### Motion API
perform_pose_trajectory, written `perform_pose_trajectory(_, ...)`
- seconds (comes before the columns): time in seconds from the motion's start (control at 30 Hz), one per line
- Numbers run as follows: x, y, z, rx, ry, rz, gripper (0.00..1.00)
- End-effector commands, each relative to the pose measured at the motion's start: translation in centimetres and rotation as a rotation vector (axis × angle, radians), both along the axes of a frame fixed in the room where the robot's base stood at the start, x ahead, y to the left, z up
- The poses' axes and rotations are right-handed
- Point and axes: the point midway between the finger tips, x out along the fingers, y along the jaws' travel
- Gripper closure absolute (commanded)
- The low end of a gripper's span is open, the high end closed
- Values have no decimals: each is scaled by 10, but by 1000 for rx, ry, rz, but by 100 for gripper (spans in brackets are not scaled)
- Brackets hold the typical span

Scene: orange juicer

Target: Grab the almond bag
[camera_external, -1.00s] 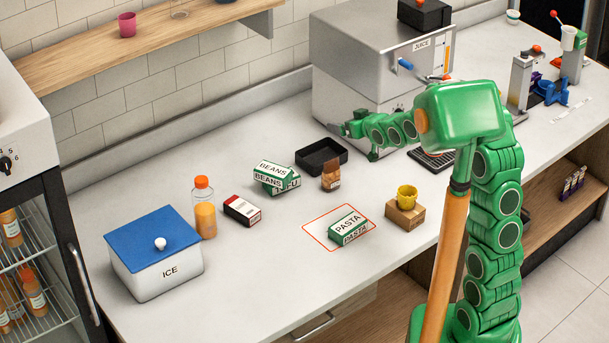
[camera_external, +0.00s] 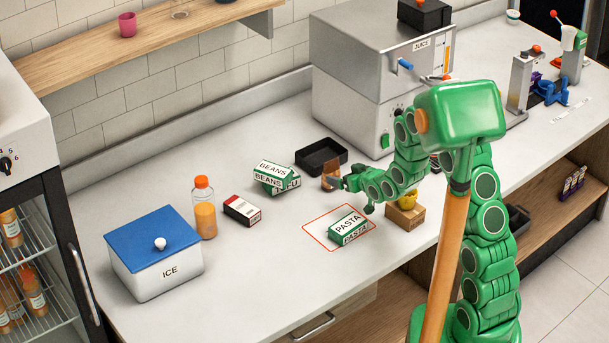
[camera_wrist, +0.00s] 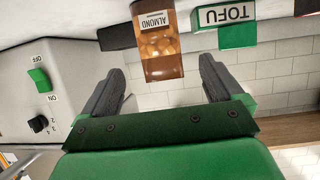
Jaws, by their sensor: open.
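The almond bag (camera_external: 330,177) is a small brown bag standing upright on the counter. It shows inverted in the wrist view (camera_wrist: 160,48), with its white ALMOND label and almonds visible through the front. My gripper (camera_external: 352,196) is low over the counter, just right of and in front of the bag. In the wrist view my gripper (camera_wrist: 162,72) has its two dark fingers spread wide and empty. The bag appears in line with the gap, beyond the fingertips. The fingers partly overlap the bag's right side in the external view.
The beans and tofu boxes (camera_external: 272,178) stand left of the bag, with a black tray (camera_external: 321,158) behind it. A cardboard box with a yellow cup (camera_external: 405,212) is right. The steel juicer (camera_external: 350,110) stands behind.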

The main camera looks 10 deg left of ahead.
Motion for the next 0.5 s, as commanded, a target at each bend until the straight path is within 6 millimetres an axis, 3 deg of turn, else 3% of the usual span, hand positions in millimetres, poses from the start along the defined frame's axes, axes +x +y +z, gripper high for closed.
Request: perform_pose_trajectory(0.5, 18, 17, -12, -2, 2, 1, 6)
